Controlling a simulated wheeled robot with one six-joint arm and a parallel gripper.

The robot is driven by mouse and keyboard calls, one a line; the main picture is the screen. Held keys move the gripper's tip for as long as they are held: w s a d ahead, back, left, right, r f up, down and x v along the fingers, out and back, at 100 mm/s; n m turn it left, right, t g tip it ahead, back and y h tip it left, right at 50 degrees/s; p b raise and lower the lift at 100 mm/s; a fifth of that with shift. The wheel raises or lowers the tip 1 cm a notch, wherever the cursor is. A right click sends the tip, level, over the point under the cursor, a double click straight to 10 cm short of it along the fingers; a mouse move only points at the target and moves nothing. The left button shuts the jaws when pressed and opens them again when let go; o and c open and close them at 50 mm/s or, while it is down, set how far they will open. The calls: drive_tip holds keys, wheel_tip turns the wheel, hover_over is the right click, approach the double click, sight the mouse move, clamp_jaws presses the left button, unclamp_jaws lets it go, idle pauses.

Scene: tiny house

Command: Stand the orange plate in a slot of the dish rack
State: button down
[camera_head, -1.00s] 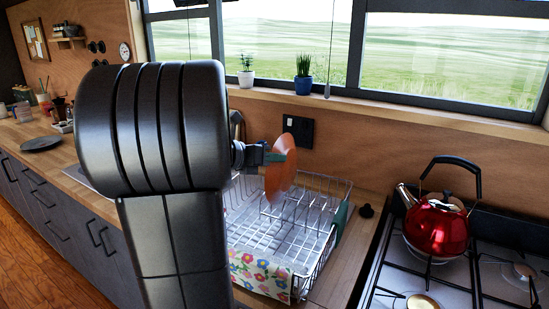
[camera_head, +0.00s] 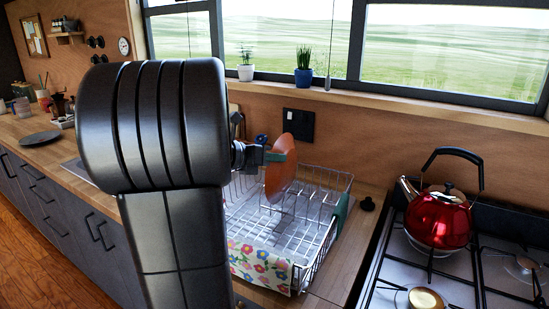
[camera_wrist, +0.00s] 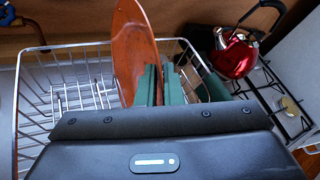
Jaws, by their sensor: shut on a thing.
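The orange plate (camera_head: 281,178) is held upright on its edge over the wire dish rack (camera_head: 318,247). My gripper (camera_head: 277,157) is shut on the plate's upper part in the head view. In the wrist view the plate (camera_wrist: 132,48) stands on edge beside the green fingers of my gripper (camera_wrist: 158,84), with the rack (camera_wrist: 30,95) around and below. The plate's lower edge is at the height of the rack's wires; I cannot tell whether it touches them or sits in a slot. My arm hides the rack's left part in the head view.
A floral cloth (camera_head: 258,268) hangs over the rack's front. A red kettle (camera_head: 440,218) stands on the stove to the right. A wall socket (camera_head: 298,124) and potted plants (camera_head: 304,68) are behind. A dark plate (camera_head: 40,138) lies on the left counter.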

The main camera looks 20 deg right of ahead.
drive_tip(key=shift+f+b, duration=0.55)
drive_tip(key=shift+f, duration=0.2)
drive_tip(key=c, duration=1.5)
unclamp_jaws()
drive_tip(key=v, duration=1.4)
drive_tip(key=shift+d, duration=0.15)
drive_tip(key=x, duration=1.3)
drive_tip(key=shift+w+d+f, duration=0.1)
drive_tip(key=shift+w+d, duration=0.05)
drive_tip(key=shift+d, duration=0.15)
